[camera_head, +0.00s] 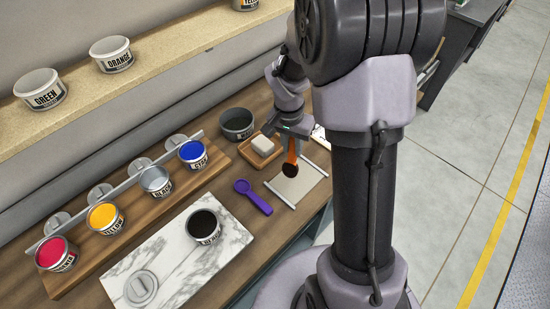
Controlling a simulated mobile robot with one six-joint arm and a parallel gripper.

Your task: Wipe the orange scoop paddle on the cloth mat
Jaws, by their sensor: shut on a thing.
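My gripper (293,131) is shut on the orange scoop paddle (292,149) and points down. The paddle's handle is orange and its lower end is dark, as if coated with ink. That end is over the upper left part of the beige cloth mat (304,188); I cannot tell whether it touches the cloth. The mat lies flat with a pale bar along two opposite sides. My arm covers the area to the right of the mat.
A purple scoop (253,196) lies left of the mat. A wooden tray with a white block (263,145) and a dark bowl (236,124) stand behind. Ink cans (193,153) line a wooden rack at left. A can of dark ink (203,226) stands on a marble slab (165,262).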

